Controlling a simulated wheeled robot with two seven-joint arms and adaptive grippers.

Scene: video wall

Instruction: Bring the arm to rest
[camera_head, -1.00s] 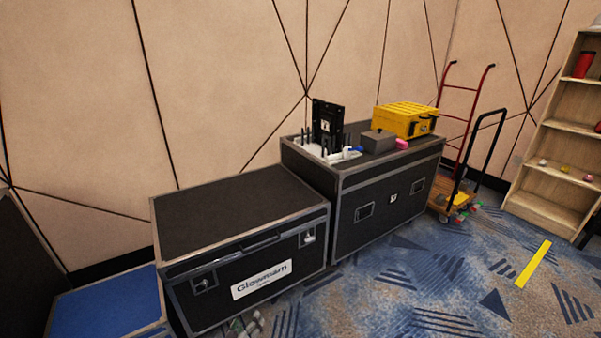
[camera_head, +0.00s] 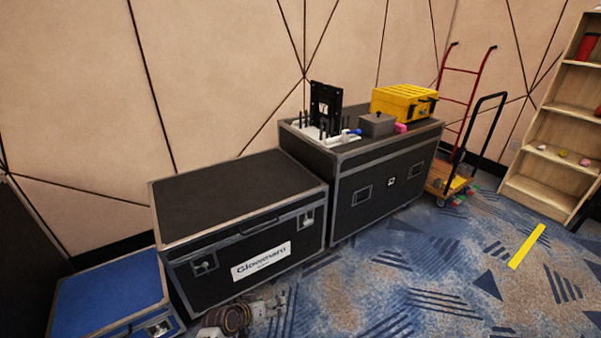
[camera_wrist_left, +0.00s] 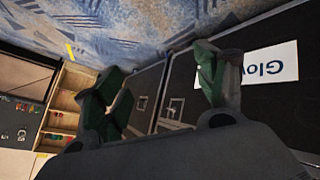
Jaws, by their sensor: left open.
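My left gripper (camera_head: 278,303) shows at the bottom of the head view, in front of the low black case (camera_head: 230,255) with the white label. Its wrist comes up from the bottom edge. In the left wrist view the gripper (camera_wrist_left: 158,84) is open, with its two greenish fingers apart and nothing between them. The label and the case fronts show beyond the fingers, and I see no contact. My right gripper is in neither view.
A taller black case (camera_head: 375,185) carries a yellow toolbox (camera_head: 400,103), a grey box (camera_head: 376,125) and a black stand (camera_head: 325,103). A blue case (camera_head: 105,290) is at left. A cart (camera_head: 447,180) and wooden shelf (camera_head: 550,170) are at right. The carpet (camera_head: 400,270) is open.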

